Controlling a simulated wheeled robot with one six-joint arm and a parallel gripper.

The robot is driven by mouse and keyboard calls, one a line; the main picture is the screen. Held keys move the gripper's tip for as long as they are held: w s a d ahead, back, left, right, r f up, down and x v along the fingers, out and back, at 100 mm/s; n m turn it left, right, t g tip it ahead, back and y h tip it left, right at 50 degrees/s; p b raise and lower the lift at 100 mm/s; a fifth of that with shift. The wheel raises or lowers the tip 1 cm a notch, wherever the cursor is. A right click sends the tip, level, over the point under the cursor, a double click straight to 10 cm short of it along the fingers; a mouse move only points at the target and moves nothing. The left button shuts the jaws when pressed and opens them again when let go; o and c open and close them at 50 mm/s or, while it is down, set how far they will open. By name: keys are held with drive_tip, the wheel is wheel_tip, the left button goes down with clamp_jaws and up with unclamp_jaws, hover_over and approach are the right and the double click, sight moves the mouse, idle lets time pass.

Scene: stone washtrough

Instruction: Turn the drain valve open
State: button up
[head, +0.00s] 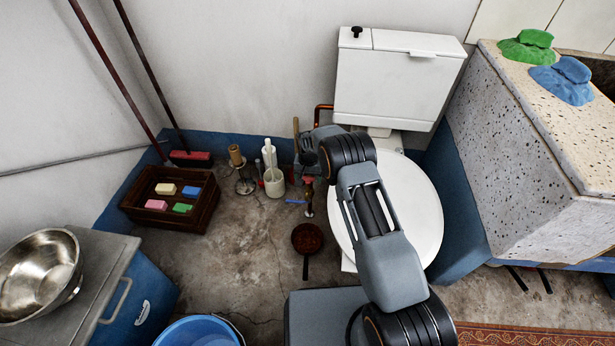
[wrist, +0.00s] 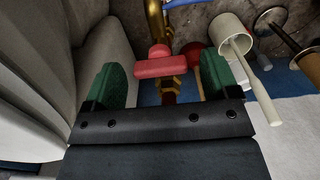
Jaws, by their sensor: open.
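A brass valve with a red handle (wrist: 158,64) stands on piping beside the toilet. The red handle (head: 308,180) also shows in the head view, partly hidden by my gripper. A blue handle (head: 296,201) is just below it there, and its edge shows at the top of the wrist view (wrist: 185,3). I cannot tell which of the two is the drain valve. My gripper (wrist: 163,84) is open and empty, its green pads apart. In the wrist view the red handle lies ahead of the gap between the pads, and no contact shows. In the head view my gripper (head: 306,160) is beside the cistern, above the handles.
The toilet (head: 400,210) is close on the right. A white brush holder (head: 274,182) and a paper stand (head: 243,182) are on the left. A wooden crate (head: 142,212) with soap bars is farther left.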

drive_tip(key=c, duration=0.9)
